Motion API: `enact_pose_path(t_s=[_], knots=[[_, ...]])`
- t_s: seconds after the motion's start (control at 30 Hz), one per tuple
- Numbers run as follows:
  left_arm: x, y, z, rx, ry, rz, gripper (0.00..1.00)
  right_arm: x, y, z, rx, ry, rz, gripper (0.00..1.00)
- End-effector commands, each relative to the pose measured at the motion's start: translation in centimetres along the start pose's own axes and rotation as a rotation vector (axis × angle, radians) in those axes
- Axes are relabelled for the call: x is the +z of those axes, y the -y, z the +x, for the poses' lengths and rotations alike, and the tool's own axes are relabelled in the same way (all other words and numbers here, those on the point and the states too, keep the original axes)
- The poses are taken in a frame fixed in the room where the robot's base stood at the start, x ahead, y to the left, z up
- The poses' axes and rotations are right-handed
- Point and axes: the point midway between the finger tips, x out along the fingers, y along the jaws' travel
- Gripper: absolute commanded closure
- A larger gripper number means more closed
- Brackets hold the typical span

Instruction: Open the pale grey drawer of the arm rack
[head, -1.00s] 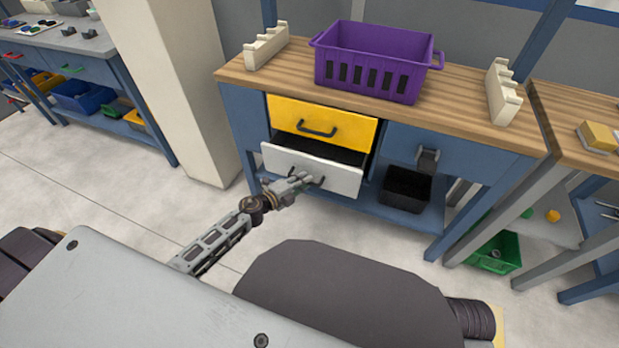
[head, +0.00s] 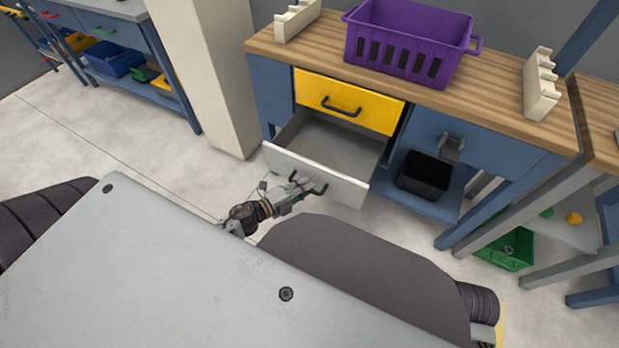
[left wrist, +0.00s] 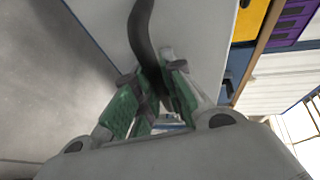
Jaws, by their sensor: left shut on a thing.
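The pale grey drawer (head: 315,174) of the arm rack (head: 490,117) is pulled well out below the closed yellow drawer (head: 348,103). Its inside looks empty. My left gripper (head: 303,187) is at the front of the pale grey drawer, shut on its dark handle (head: 318,188). In the left wrist view the dark handle (left wrist: 143,35) runs down between the green-padded fingers (left wrist: 155,92), with the pale drawer front (left wrist: 105,22) behind. My right gripper is not in view.
A purple crate (head: 408,45) and two cream notched racks (head: 541,85) stand on the wooden top. A black bin (head: 424,174) sits on the lower shelf to the right. A cream pillar (head: 205,75) stands left of the rack. Open floor (head: 110,140) lies to the left.

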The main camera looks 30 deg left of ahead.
Motion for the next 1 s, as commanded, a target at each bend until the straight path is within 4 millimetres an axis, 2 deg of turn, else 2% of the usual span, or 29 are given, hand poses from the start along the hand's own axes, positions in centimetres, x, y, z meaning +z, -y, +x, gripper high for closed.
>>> enact_pose_path(t_s=[0.27,0.73,0.77,0.9,0.93,1.0], knots=[[-0.8,-0.5,-1.9,0.001,0.000,-0.001,1.00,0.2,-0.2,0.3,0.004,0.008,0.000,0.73],[-1.0,-0.5,-2.2,0.000,-0.001,0.000,1.00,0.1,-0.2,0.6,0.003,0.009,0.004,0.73],[-1.0,-0.5,-2.2,0.000,-0.001,0.000,0.87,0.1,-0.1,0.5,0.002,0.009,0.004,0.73],[-0.9,-0.5,-2.2,0.000,0.000,0.000,0.69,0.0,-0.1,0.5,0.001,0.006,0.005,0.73],[-0.9,-0.5,-2.2,0.000,0.000,0.000,0.66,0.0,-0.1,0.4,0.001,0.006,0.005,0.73],[-0.9,-0.5,-2.2,0.000,0.000,0.000,0.66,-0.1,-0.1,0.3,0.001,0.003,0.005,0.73]])
